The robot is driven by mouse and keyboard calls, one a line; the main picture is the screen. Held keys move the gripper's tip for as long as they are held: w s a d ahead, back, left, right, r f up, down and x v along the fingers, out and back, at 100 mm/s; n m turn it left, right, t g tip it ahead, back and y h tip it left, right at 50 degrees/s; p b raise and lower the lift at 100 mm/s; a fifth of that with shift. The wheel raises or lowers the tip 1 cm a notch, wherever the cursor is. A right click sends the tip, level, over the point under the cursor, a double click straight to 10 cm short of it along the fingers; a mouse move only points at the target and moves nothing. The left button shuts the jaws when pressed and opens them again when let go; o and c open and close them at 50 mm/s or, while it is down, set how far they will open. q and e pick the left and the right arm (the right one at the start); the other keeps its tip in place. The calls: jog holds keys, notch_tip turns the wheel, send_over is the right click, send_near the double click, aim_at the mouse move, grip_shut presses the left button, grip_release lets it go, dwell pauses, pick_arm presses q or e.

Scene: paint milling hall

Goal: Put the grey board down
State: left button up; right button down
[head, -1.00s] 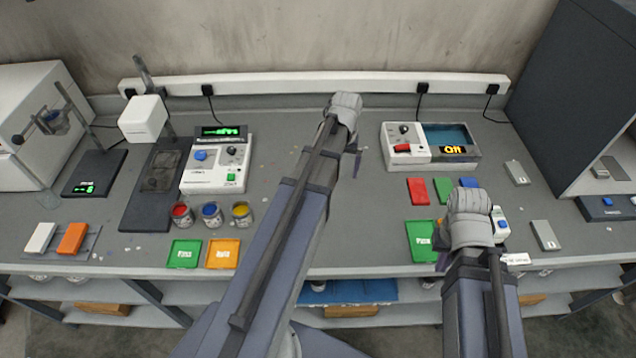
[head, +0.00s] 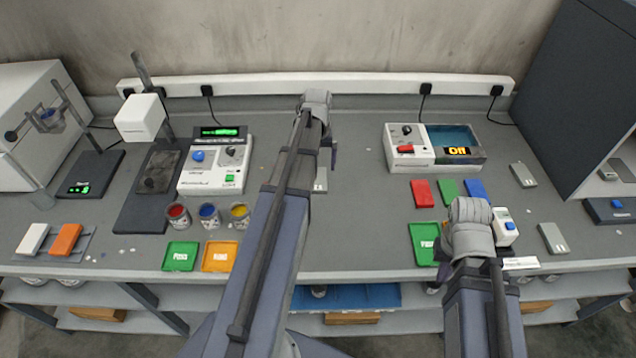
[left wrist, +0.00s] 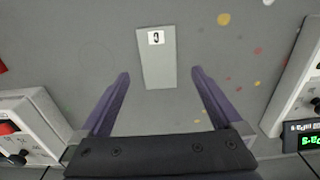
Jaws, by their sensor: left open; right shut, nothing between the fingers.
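The grey board (head: 320,180), a flat plate with a small white label, lies on the bench in the middle, partly hidden by my left arm in the head view. In the left wrist view the grey board (left wrist: 158,68) lies ahead of and between the spread fingers, with a gap on each side. My left gripper (head: 331,155) is open and holds nothing. My right gripper (head: 445,252) is shut and empty at the front right, its fingers mostly hidden by its wrist.
Green (head: 180,256) and orange (head: 220,256) trays and paint cups (head: 208,215) stand left of my left arm. A device reading "Off" (head: 410,158), coloured plates (head: 423,193) and two more grey plates (head: 552,238) are to the right. Bench between is mostly clear.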

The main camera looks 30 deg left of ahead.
aim_at(318, 178)
pick_arm(q)
jog(key=shift+d+f+b, duration=0.15)
jog(key=shift+f+b, duration=2.5)
jog(key=shift+r, duration=0.15)
jog(key=shift+c, duration=0.2)
jog(key=c, duration=1.5)
jog(key=shift+r, duration=0.1)
notch_tip(318, 178, up, 8)
jog(key=p, duration=0.8)
jog(key=shift+p, duration=0.3)
jog(key=shift+r, duration=0.15)
